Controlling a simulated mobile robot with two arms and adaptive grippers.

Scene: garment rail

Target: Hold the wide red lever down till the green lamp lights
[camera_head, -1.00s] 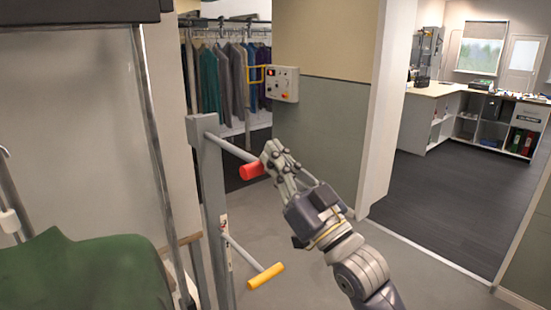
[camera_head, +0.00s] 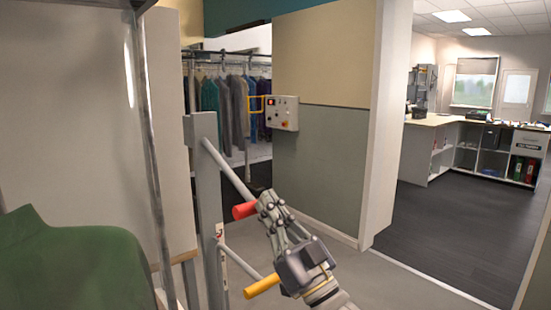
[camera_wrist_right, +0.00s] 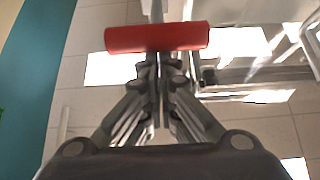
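The red lever's grip (camera_head: 244,210) sits at the end of a grey bar that slopes down from the grey post (camera_head: 205,160). My right gripper (camera_head: 262,203) is at this grip, its fingers drawn together. In the right wrist view, the red grip (camera_wrist_right: 157,38) lies crosswise at the closed fingertips (camera_wrist_right: 161,60), and the fingers do not appear to wrap around it. A control box (camera_head: 282,113) on the wall shows a small red spot and an orange one. I see no green light on it. My left gripper is out of view.
A lower lever with a yellow grip (camera_head: 262,286) sticks out from the same post, below my right gripper. A green garment (camera_head: 70,262) is at the lower left. Clothes hang on a rail (camera_head: 235,100) behind. The floor to the right is open.

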